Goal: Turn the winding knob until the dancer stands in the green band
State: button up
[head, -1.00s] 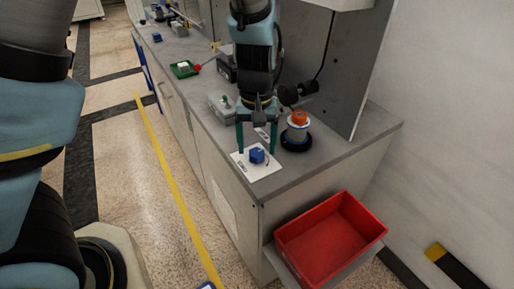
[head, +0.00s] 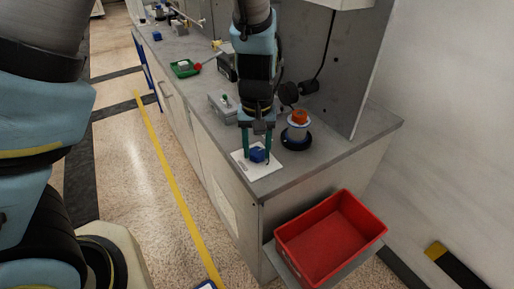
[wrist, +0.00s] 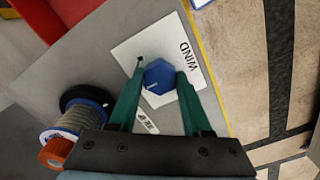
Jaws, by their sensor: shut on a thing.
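The winding knob (head: 258,156) is blue and stands on a white plate (head: 268,171) near the counter's front corner. In the wrist view the knob (wrist: 159,78) looks hexagonal with a pale index line, and the plate (wrist: 197,82) reads WIND and carries a small black arrow. My gripper (head: 257,150) points down, with its green fingers shut on opposite sides of the knob; this also shows in the wrist view (wrist: 160,74). I cannot make out a dancer or a green band in either view.
A spool (head: 297,132) with an orange top (head: 299,116) stands on a black base just right of the gripper. A grey box (head: 222,108), a green tray (head: 184,69) and an upright grey panel (head: 345,75) are behind. A red bin (head: 330,240) sits below the counter's end.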

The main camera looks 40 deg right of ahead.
grip_shut()
jog(key=shift+m, duration=0.5)
jog(key=m+b, duration=0.1)
jog(key=m, duration=0.4)
jog(key=shift+m, duration=0.3)
jog(key=m, duration=0.4)
jog(key=shift+m, duration=0.3)
jog(key=shift+m+p, duration=0.35)
jog(key=shift+m, duration=1.95)
jog(key=o, duration=0.9)
grip_release()
